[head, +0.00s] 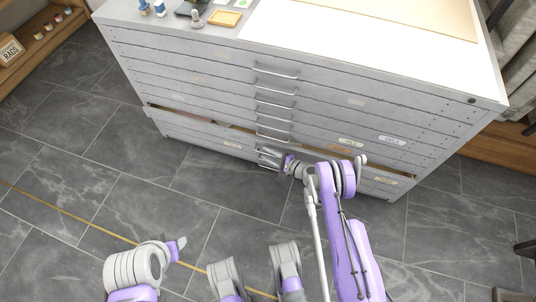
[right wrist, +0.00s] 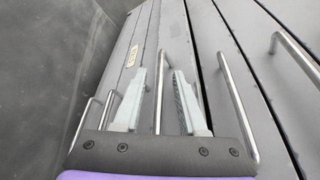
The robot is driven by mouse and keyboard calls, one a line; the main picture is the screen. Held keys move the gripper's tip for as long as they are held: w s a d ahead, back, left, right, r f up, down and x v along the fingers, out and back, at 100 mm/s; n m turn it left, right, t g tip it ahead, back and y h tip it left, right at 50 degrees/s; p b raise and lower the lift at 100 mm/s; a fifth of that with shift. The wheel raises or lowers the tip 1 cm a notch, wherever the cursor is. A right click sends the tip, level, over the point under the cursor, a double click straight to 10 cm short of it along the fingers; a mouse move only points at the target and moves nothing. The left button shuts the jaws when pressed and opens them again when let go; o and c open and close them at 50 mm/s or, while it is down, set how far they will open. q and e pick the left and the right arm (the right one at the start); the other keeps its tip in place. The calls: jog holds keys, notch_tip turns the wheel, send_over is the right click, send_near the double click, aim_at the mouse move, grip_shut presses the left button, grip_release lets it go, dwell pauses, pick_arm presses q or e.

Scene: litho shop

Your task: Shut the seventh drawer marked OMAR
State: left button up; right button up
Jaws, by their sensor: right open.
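A grey flat-file cabinet (head: 210,75) with a stack of shallow drawers stands ahead in the head view. One low drawer (head: 190,128) is pulled out a little, with a dark gap and brown contents along its top. The drawer labels are too small to read, so I cannot tell OMAR. My right gripper (head: 268,157) is at the front of the low drawers. In the right wrist view its open fingers (right wrist: 160,98) stand either side of a bar handle (right wrist: 158,85); contact is unclear. A small label (right wrist: 133,54) lies nearby.
A white sheet (head: 330,40) and small items, including a wooden tray (head: 225,18), lie on the cabinet top. A wooden shelf (head: 35,45) stands at the far left. The tiled floor (head: 130,180) before the cabinet is clear, apart from my own parts.

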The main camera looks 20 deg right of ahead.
jog(key=shift+c, duration=0.2)
grip_shut()
dwell(1.1)
